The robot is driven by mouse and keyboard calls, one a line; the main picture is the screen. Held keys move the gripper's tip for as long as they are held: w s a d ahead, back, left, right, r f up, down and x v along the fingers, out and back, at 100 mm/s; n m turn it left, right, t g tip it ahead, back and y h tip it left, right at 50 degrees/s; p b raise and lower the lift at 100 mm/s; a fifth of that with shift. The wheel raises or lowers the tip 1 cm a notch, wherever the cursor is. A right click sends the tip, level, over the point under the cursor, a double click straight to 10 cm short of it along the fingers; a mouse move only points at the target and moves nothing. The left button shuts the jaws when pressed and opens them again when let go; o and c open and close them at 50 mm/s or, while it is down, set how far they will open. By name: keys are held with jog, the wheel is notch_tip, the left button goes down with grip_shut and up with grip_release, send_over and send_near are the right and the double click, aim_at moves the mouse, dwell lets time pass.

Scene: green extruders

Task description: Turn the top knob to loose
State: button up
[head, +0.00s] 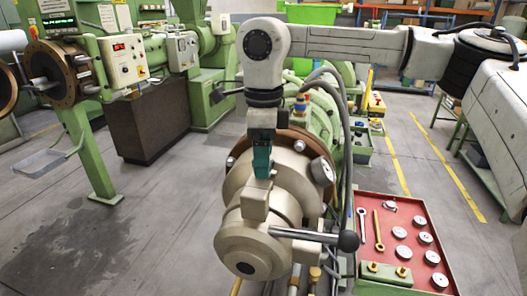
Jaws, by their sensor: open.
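The beige metal extruder head (258,262) stands in the middle of the head view, with a round front face and a lever. A small square-sided knob (255,207) rises from its top. My gripper (262,178) points straight down at this knob from above, with teal fingers. The fingers overlap the area just behind the knob's upper edge, and I cannot tell whether they touch or surround it. My gripper is open, though the gap between its fingers is hard to see from this angle.
A lever with a black ball (348,241) sticks out right of the head. A round metal knob (322,172) sits at its upper right. A red tray (408,215) with several discs and tools stands right. Green machines (135,60) fill the left; the floor between is open.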

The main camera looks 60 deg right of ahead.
jog(key=shift+f, duration=0.15)
jog(key=shift+c, duration=0.3)
jog(key=c, duration=1)
